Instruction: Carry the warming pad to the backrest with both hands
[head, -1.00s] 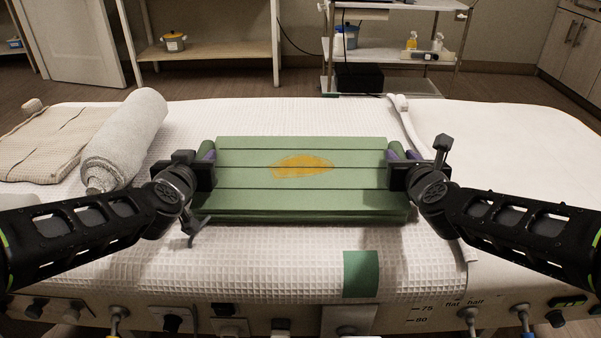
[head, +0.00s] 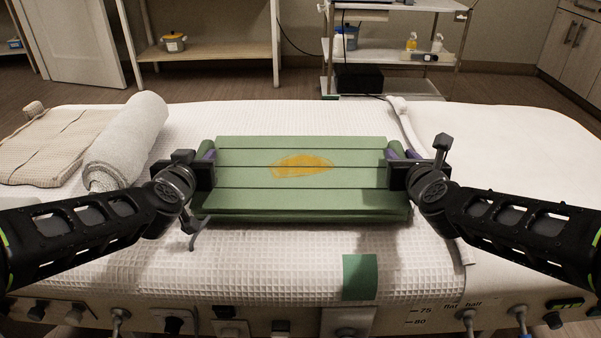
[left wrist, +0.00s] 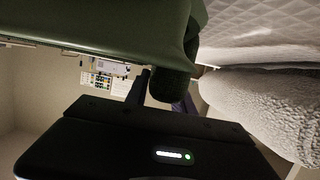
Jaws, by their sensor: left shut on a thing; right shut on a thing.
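The green warming pad (head: 300,189) is held between my two grippers above the white bed, with a yellow-orange patch on its middle. My left gripper (head: 207,168) is shut on its left end. My right gripper (head: 396,168) is shut on its right end. Purple bits show at both gripped ends. The pad also shows as a dark green mass in the left wrist view (left wrist: 110,25). The fingertips are mostly hidden by the pad and wrists. I cannot clearly make out a backrest; the white padded surface at the right (head: 530,150) is flat.
A rolled white towel (head: 128,140) and a folded beige cloth (head: 50,150) lie left of the pad. A white cable or tube (head: 408,120) runs along the bed right of it. A green patch (head: 360,277) lies at the front edge, above a panel with knobs (head: 230,325).

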